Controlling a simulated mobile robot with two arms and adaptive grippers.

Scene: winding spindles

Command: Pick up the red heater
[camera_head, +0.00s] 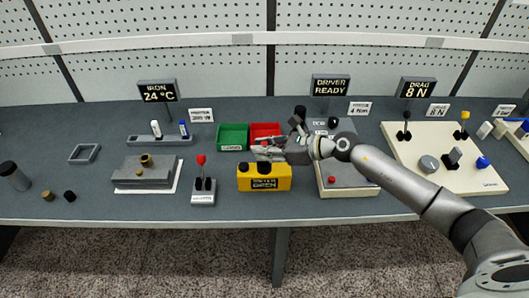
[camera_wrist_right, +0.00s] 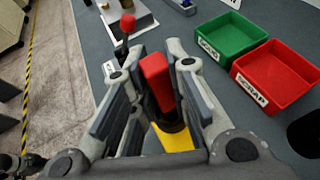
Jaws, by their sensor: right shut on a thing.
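The red heater (camera_wrist_right: 157,80) is an upright red block. In the right wrist view it stands between the fingers of my right gripper (camera_wrist_right: 155,88), which is shut on it. Its lower end meets a dark round part above the yellow box (camera_wrist_right: 172,138). I cannot tell whether it is still seated there. In the head view my right gripper (camera_head: 264,152) is over the back of the yellow box (camera_head: 264,183) and hides the heater. My left gripper is not in view.
A green tray (camera_head: 232,137) and a red scrap tray (camera_head: 264,130) lie just behind the yellow box. A red-knobbed lever (camera_head: 202,183) stands to its left, and a grey device (camera_head: 345,180) to its right. A grey block (camera_head: 140,172) lies farther left.

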